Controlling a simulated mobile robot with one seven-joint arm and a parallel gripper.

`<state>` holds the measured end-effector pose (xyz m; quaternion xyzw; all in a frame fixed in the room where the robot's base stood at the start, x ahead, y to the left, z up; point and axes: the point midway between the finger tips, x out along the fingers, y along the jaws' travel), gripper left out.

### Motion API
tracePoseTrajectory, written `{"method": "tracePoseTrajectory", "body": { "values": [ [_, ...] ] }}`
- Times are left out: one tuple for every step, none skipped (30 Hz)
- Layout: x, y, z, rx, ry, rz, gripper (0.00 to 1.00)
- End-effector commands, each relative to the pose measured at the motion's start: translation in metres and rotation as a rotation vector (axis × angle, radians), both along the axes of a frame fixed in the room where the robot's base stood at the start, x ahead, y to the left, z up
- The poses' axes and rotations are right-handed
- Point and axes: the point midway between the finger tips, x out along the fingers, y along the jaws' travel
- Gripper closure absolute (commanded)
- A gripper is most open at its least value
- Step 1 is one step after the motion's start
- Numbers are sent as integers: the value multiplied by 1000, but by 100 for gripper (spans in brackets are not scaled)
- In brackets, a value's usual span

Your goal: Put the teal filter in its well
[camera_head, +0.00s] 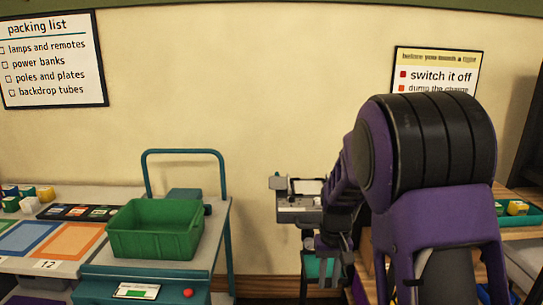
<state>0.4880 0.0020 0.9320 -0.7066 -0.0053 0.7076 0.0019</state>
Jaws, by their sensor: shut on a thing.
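My gripper (327,250) hangs low in the middle of the view, beyond my purple and black arm and right of the teal cart. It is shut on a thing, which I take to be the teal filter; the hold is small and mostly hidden. A teal patch (318,268) shows just below the fingers, but I cannot tell whether it is the filter or something behind. A dark strip (45,212) with several small coloured labels lies on the left table; I cannot make out which well is the teal one.
A green bin (155,229) stands on the teal-handled cart (216,228), with a red button (188,293) at its front. Blue (30,238) and orange (68,241) mats lie on the left table. Several coloured blocks (29,204) sit behind. A shelf (527,219) stands at right.

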Motion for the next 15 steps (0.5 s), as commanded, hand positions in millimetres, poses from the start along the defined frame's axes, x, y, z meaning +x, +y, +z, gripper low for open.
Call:
{"method": "tracePoseTrajectory", "body": {
  "values": [
    [-12,0,-17,-1,8,-2,100],
    [-17,-1,-25,-2,7,-3,100],
    [-24,-1,-35,-4,6,-4,100],
    [-28,-1,-42,-5,4,-5,100],
    [-32,-1,-47,-6,4,-5,100],
    [-37,-2,-53,-7,3,-6,100],
    [-40,-2,-57,-8,2,-6,100],
    [-42,-2,-60,-8,2,-6,100],
    [-44,-2,-63,-9,0,-6,100],
    [-45,-2,-64,-9,0,-6,100],
    [-46,-2,-65,-10,0,-5,100],
    [-46,-2,-66,-10,-1,-5,100],
    [-47,-2,-66,-10,-2,-5,100],
    [-46,-2,-66,-11,-2,-5,100],
    [-46,-2,-66,-11,-3,-5,100]
  ]
}}
